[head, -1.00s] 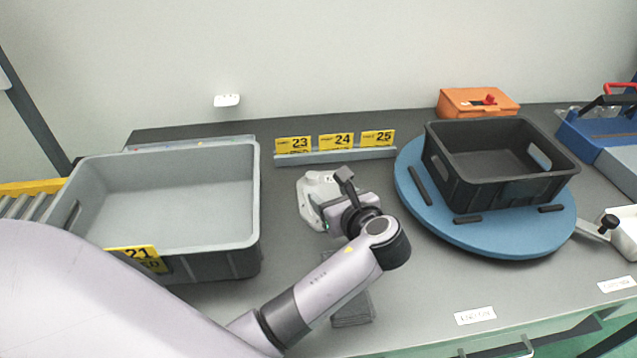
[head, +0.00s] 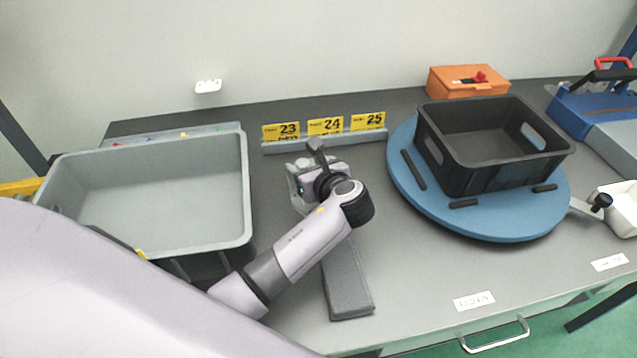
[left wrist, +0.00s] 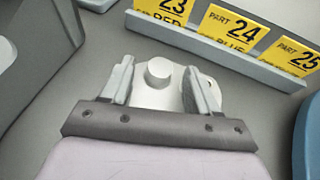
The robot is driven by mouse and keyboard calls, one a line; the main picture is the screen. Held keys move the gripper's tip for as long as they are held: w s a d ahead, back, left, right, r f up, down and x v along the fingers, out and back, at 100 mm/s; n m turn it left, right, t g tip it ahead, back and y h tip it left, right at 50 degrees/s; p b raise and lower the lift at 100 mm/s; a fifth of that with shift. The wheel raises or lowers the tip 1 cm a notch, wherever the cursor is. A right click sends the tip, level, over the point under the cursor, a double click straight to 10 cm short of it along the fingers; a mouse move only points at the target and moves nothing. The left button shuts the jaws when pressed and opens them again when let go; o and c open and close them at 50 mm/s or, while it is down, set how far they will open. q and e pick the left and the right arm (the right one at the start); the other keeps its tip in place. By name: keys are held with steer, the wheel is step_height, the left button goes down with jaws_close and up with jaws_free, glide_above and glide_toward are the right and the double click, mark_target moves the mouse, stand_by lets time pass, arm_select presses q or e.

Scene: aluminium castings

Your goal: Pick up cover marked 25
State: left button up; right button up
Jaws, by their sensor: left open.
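A pale metal casting (left wrist: 158,96) with a round raised boss lies on the table in front of the number cards. No number on it can be read. In the head view my left gripper (head: 308,176) is over it and hides most of it. In the left wrist view the left gripper (left wrist: 161,78) is open, its two fingers on either side of the boss, with gaps to it. I cannot tell how high the fingertips are. A yellow card marked 25 (head: 368,121) stands in the rail at the back, right of cards 24 (head: 325,126) and 23 (head: 281,131).
A large grey bin (head: 247,190) stands left of the gripper. A black crate (head: 484,181) sits on a blue round turntable (head: 500,222) to the right. A long grey block (head: 346,280) lies in front, beside my forearm. An orange box (head: 468,82) is at the back.

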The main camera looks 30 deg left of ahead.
arm_select(q)
steer(key=shift+a, duration=0.1)
steer(key=c, duration=1.1)
steer(key=shift+w, duration=0.1)
jaws_close()
steer(key=shift+r, duration=0.15)
